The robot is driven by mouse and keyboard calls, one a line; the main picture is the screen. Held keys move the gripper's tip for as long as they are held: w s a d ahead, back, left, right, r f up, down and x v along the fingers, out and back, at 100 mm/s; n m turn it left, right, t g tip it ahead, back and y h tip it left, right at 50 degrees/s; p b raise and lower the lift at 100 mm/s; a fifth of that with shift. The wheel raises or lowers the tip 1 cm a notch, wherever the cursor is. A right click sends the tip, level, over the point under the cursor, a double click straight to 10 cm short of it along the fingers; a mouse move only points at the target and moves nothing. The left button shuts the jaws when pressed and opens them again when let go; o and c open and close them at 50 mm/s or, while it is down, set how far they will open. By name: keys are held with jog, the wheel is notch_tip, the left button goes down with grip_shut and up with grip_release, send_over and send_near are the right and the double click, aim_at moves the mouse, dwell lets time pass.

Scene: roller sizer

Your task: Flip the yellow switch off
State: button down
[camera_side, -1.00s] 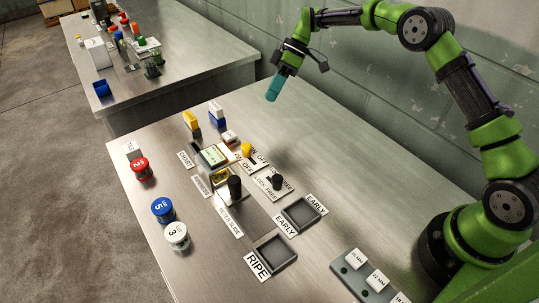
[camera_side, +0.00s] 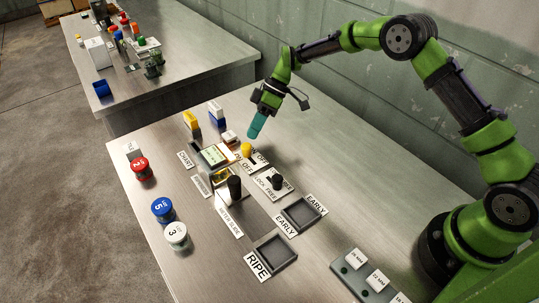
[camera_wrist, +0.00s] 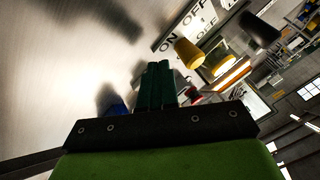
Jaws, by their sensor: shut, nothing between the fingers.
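The yellow switch (camera_side: 246,149) stands on a small white plate marked ON and OFF, on the metal table. In the wrist view the yellow switch (camera_wrist: 188,53) leans up beside the ON and OFF lettering, just ahead and to the right of my fingertips. My gripper (camera_side: 253,136) is shut and empty, its teal fingers pointing down, just above and beside the switch on the ON side. A small gap seems to remain between them. In the wrist view my gripper (camera_wrist: 157,68) shows its fingers together.
A black LOCK/FREE switch (camera_side: 277,182) and a taller black lever (camera_side: 235,188) stand close by. Two grey trays (camera_side: 301,214) sit nearer the front. The table toward the wall is clear.

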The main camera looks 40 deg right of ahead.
jog(key=shift+s+a, duration=0.7)
jog(key=shift+s, duration=1.85)
jog(key=w+d, duration=0.1)
jog(key=d, duration=0.1)
jog(key=w+d, duration=0.1)
jog(key=w, duration=0.1)
jog(key=shift+w+d+r, duration=0.1)
jog(key=shift+d+r, duration=0.25)
jog(key=v, duration=0.8)
jog(key=shift+d+r, duration=0.25)
jog(key=shift+r, duration=0.1)
